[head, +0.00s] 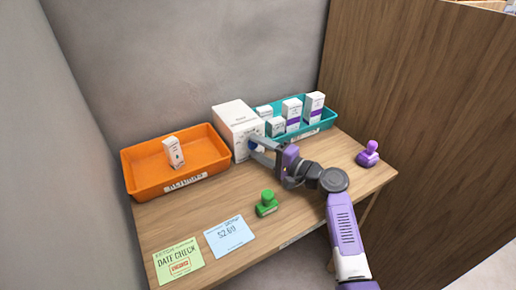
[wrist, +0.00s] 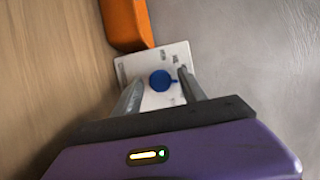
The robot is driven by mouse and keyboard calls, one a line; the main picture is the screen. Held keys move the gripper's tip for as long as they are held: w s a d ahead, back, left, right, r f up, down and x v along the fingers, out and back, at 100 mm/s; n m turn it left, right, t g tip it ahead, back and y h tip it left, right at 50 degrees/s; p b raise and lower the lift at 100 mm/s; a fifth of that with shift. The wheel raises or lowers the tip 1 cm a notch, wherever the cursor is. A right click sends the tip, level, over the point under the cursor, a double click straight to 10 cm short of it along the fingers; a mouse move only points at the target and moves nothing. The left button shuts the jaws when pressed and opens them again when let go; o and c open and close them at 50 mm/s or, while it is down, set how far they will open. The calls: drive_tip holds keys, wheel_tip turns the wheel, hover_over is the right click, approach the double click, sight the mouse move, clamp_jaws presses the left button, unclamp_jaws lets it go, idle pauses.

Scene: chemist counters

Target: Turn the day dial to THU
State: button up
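The day dial is a round blue knob (wrist: 160,80) on the face of a white box (head: 235,118). The box's face also shows in the wrist view (wrist: 125,68). A small blue pointer on the knob points to the right in the wrist view; the day labels around it are too small to read. My gripper (head: 257,147) is in front of the box's face. In the wrist view its two fingers stand apart on either side of the knob, open. I cannot tell whether they touch it. In the head view my gripper mostly hides the knob.
An orange tray (head: 135,178) with a small white box (head: 174,152) stands left. A teal tray (head: 327,116) with several white boxes stands right. A green stamp (head: 266,203), a purple stamp (head: 369,154), a green card (head: 178,262) and a blue card (head: 229,236) are on the counter.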

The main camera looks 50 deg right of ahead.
drive_tip(key=shift+s, duration=0.1)
drive_tip(key=s, duration=0.7)
drive_tip(key=shift+s+d+b, duration=0.3)
drive_tip(key=shift+d+b, duration=0.05)
drive_tip(key=shift+d, duration=0.05)
